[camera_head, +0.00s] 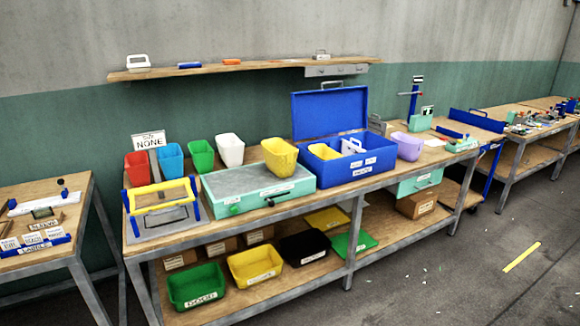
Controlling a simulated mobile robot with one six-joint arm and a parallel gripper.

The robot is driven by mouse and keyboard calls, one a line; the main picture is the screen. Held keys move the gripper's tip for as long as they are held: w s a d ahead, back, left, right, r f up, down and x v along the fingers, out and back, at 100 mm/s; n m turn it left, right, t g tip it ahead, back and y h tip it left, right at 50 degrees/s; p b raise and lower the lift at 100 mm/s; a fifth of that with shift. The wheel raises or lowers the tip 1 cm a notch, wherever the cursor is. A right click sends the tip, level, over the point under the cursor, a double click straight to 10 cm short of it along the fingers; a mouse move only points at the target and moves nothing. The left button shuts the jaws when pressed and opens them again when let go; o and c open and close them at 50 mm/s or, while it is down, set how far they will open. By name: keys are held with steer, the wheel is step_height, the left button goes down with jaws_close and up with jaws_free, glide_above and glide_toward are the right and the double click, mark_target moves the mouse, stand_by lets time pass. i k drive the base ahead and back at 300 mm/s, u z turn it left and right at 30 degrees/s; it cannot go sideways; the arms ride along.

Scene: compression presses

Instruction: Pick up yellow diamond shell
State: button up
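No thing in view can be made out for certain as a yellow diamond shell. A yellow tapered bin (280,157) stands on the grey lid of a mint-green case (290,192) on the middle bench. A yellow piece (323,152) lies inside the open blue toolbox (362,172), partly hidden by its front wall. A yellow-framed press (160,206) stands at the bench's left end. My gripper is not in view.
Red, blue, green and white bins (231,149) line the bench's back, and a lilac bin (408,146) stands right of the toolbox. The lower shelf holds green, yellow (256,266) and black trays. A wall shelf (245,67) holds small items. The floor (450,260) in front is mostly clear.

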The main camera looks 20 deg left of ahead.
mark_target(280, 158)
steer(key=z, duration=1.5)
steer(key=k, duration=0.15)
steer(key=u, duration=3)
steer(key=i, duration=1.2)
steer(key=u, duration=0.1)
